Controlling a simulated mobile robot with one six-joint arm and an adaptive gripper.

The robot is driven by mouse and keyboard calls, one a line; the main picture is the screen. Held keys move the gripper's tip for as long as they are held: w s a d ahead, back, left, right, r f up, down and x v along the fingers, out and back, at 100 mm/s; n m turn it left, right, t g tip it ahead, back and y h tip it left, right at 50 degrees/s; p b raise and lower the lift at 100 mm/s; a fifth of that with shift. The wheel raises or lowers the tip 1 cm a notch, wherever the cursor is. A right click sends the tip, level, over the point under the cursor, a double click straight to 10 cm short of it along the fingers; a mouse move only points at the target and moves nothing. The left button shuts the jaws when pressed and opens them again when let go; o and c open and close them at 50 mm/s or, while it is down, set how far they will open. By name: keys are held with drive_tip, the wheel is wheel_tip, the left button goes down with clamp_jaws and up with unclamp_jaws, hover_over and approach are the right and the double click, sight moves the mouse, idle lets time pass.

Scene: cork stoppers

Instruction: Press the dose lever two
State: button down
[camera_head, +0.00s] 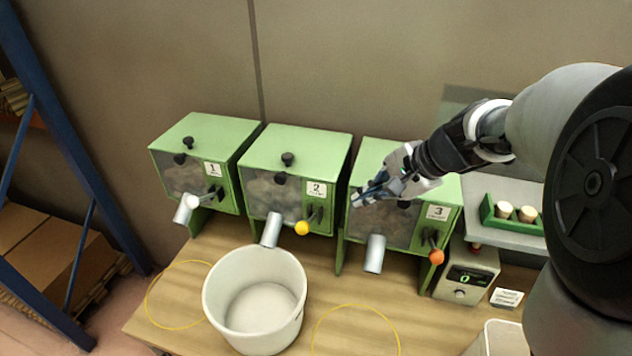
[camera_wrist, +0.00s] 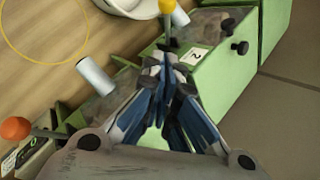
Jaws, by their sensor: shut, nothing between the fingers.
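Dispenser two (camera_head: 291,172) is a green box with a clear front and a "2" label, in the middle of three. Its dose lever ends in a yellow knob (camera_head: 302,228) at its lower right; the knob also shows at the top of the wrist view (camera_wrist: 166,6). My gripper (camera_head: 357,200) is shut and empty. In the head view it appears in front of dispenser three, to the right of and above the yellow knob. In the wrist view its closed fingertips (camera_wrist: 163,62) point toward the yellow lever, with a visible gap between them.
A white bucket (camera_head: 222,293) stands below spout two, between yellow rings on the wooden table. Dispenser one (camera_head: 192,128) has a white knob (camera_head: 182,214); dispenser three (camera_head: 438,228) has an orange knob (camera_head: 436,257).

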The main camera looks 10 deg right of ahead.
drive_tip(key=shift+s+a, duration=0.1)
drive_tip(key=shift+s, duration=0.15)
approach(308, 221)
wheel_tip(308, 221, down, 2)
drive_tip(key=w+d, duration=0.1)
drive_tip(key=d, duration=0.1)
drive_tip(key=a+f, duration=0.1)
drive_tip(key=a, duration=0.2)
drive_tip(key=shift+a+f, duration=0.1)
drive_tip(key=shift+f, duration=0.3)
drive_tip(key=shift+b, duration=0.4)
